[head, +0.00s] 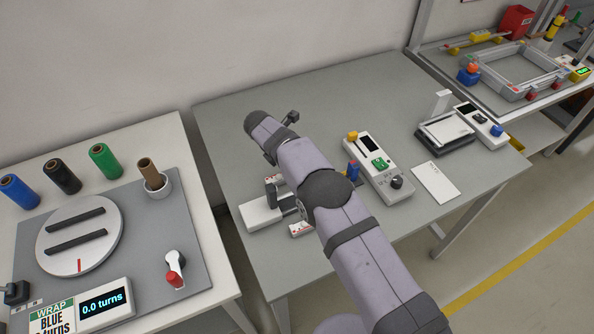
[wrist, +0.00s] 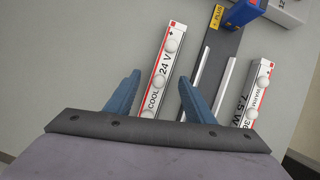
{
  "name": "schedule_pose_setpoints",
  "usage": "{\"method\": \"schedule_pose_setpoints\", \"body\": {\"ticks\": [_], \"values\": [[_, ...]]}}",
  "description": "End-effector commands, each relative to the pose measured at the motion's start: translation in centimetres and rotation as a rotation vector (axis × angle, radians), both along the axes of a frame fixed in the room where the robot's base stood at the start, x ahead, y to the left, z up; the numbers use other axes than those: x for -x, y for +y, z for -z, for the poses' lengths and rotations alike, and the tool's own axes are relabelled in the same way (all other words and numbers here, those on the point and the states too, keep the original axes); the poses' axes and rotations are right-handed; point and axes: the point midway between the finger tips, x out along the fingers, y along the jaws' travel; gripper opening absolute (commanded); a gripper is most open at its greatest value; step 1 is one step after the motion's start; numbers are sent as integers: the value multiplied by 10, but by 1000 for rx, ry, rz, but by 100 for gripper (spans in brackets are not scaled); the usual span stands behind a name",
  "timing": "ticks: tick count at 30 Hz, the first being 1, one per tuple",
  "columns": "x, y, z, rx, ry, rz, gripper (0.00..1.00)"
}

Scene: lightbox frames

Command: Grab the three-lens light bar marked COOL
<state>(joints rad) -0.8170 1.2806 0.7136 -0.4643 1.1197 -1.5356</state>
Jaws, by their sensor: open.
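The light bar marked COOL and 24 V (wrist: 168,62) is white with a red edge and plus mark. Its three pale round lenses run along it in the wrist view. My gripper (wrist: 160,79) is open, with one blue finger on each side of the bar's lower part. I cannot tell how far above the bar the fingers are. The bar's lower end is hidden by the gripper's body. In the head view, my arm covers much of this area and the fingers cannot be made out.
A second bar, marked WARM and 7.5 W (wrist: 257,95), lies to the right. Between the bars is a dark strip with two pale rails (wrist: 228,85), a yellow PLUS label and a blue part (wrist: 243,12). A control box (head: 378,168) and white card (head: 435,183) are on the table.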

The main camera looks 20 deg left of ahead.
Motion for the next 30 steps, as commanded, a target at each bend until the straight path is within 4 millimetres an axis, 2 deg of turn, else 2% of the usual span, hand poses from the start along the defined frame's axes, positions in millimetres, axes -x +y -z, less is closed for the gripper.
{"method": "schedule_pose_setpoints", "body": {"ticks": [1,2,6,8,20,26,30], "values": [[0,0,0,0,0,0,49],[0,0,0,0,0,0,44],[0,0,0,0,0,0,11],[0,0,0,0,0,0,0],[0,1,-5,-2,-1,0,0],[-1,1,-26,-4,-3,0,0],[-1,1,-50,-4,-4,0,0]]}}
